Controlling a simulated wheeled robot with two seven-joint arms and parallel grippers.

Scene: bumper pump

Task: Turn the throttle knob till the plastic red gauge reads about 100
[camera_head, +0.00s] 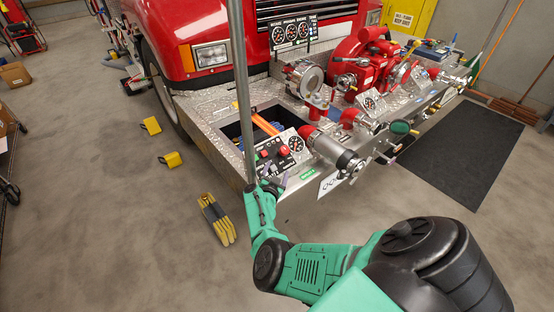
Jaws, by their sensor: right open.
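A small control panel (271,158) with red knobs and a round gauge (296,143) sits on the front left of the truck's metal bumper. A red knob (285,150) stands out on it; I cannot tell for sure that it is the throttle knob. My right gripper (273,184) is open just in front of the panel's lower edge, apart from the knob as far as I can see. Its fingers are small and partly hidden by the wrist. The gauge readings are too small to read. My left gripper is not in view.
A grey vertical pole (242,80) stands left of the panel. A metal pipe fitting (333,150) juts out right of it.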

